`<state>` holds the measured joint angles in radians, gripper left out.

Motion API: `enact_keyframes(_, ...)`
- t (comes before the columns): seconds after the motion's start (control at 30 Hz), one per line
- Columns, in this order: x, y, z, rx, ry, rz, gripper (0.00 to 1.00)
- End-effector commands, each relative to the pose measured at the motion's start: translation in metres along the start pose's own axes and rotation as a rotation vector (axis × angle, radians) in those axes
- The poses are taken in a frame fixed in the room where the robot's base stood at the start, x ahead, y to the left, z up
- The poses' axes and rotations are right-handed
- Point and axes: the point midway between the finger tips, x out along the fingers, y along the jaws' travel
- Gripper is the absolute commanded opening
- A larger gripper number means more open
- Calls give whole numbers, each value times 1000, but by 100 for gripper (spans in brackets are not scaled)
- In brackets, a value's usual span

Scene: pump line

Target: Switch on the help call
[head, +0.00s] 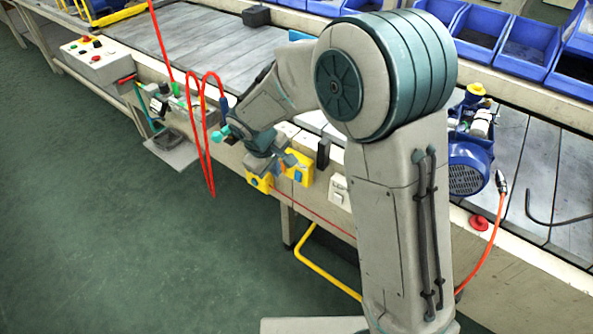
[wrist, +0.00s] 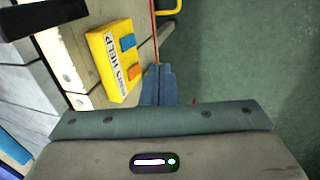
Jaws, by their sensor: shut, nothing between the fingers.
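A yellow box (wrist: 101,45) with a white label reading HELP is fixed to the bench front. It carries a blue switch (wrist: 128,42) and an orange-red one (wrist: 133,72). In the head view a yellow box with a blue part (head: 304,176) shows right of my gripper (head: 272,163), which partly covers the scene there. My gripper is shut and empty; in the wrist view its fingers (wrist: 158,86) lie just below and right of the box. I cannot tell whether they touch it. The switch position is not clear.
More yellow (head: 259,184) shows below my gripper, partly hidden. A red coiled cord (head: 207,130) hangs to the left. A white switch plate (head: 339,191) and a dark block (head: 323,153) are to the right. A yellow rail (head: 325,272) stands below; the green floor in front is clear.

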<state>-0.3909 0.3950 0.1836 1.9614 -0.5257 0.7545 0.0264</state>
Motion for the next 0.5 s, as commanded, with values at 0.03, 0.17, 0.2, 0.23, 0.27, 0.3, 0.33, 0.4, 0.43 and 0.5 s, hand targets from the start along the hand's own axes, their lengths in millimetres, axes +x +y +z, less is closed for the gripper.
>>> enact_keyframes(0.03,1,0,0,0,0,0,0)
enact_keyframes(0.17,1,0,0,1,0,0,0)
enact_keyframes(0.2,1,0,0,2,-1,0,0)
enact_keyframes(0.23,1,1,0,2,-1,0,0)
enact_keyframes(0.27,2,1,0,2,-1,0,0)
enact_keyframes(0.3,4,1,1,2,-2,0,0)
enact_keyframes(0.33,6,1,1,3,-2,0,0)
enact_keyframes(0.4,13,1,1,3,-4,0,0)
enact_keyframes(0.43,17,1,1,3,-5,-1,0)
enact_keyframes(0.5,29,0,2,3,-5,-1,0)
